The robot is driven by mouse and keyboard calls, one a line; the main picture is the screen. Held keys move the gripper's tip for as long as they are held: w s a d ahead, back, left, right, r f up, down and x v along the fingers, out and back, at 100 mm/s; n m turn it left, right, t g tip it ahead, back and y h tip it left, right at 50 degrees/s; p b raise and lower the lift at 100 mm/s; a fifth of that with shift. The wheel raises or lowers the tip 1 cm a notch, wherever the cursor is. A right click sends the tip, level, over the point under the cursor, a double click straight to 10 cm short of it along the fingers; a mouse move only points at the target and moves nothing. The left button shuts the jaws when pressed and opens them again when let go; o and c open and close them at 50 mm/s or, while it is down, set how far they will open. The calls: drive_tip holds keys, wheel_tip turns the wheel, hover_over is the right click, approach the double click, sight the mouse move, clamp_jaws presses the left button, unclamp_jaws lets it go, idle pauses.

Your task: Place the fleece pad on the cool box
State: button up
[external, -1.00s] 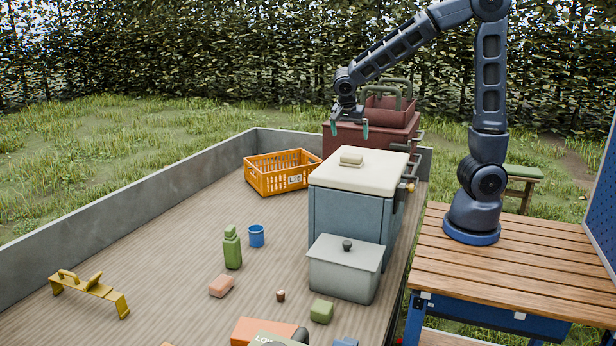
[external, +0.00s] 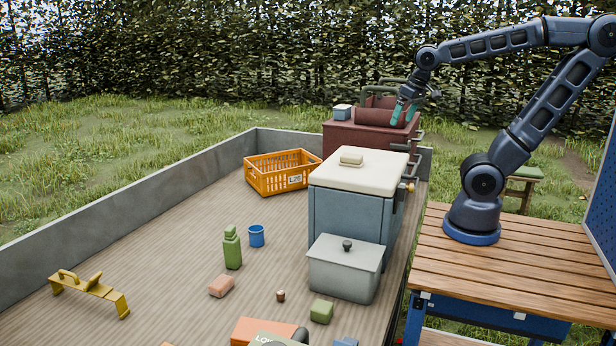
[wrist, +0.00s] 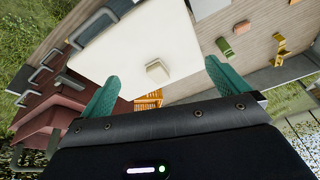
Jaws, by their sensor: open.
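A small pale blue block (external: 342,111), which looks like the fleece pad, lies on the left part of the dark red chest's top (external: 350,129).
An orange crate (external: 282,182) stands to the left. A grey lidded pot (external: 340,274) is in front. A green bottle (external: 232,248) and blue cup (external: 256,236) stand on the open wooden bed.

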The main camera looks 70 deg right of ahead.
drive_tip(key=s+n, duration=0.1)
drive_tip(key=s+a+n, duration=0.1)
drive_tip(key=s+n+t, duration=0.1)
drive_tip(key=s, duration=0.1)
drive_tip(key=shift+a+r, duration=0.1)
drive_tip(key=shift+a, duration=0.15)
drive_tip(key=shift+r, duration=0.1)
drive_tip(key=w+d+r, duration=0.7)
drive_tip(key=w+r, duration=0.1)
drive_tip(key=w, duration=0.4)
drive_tip(key=w+d+r+g+h, duration=0.1)
drive_tip(key=w+d+r, duration=0.3)
drive_tip(key=w+d, duration=0.6)
drive_tip(key=w+d+r+h, duration=0.1)
drive_tip(key=w+d+r, duration=0.2)
drive_tip(key=w+d, duration=0.75)
drive_tip(key=w+d+f+g+h, duration=0.1)
drive_tip(key=w+d, duration=0.2)
drive_tip(key=d, duration=0.6)
drive_tip(key=w+d+h, duration=0.1)
drive_tip(key=w+d, duration=0.1)
drive_tip(key=d, duration=0.8)
drive_tip(key=x, duration=0.9)
drive_tip(key=shift+a+f+n, duration=0.3)
drive_tip(key=shift+f+n, duration=0.1)
drive_tip(key=shift+f, duration=0.05)
drive_tip(key=shift+r, duration=0.1)
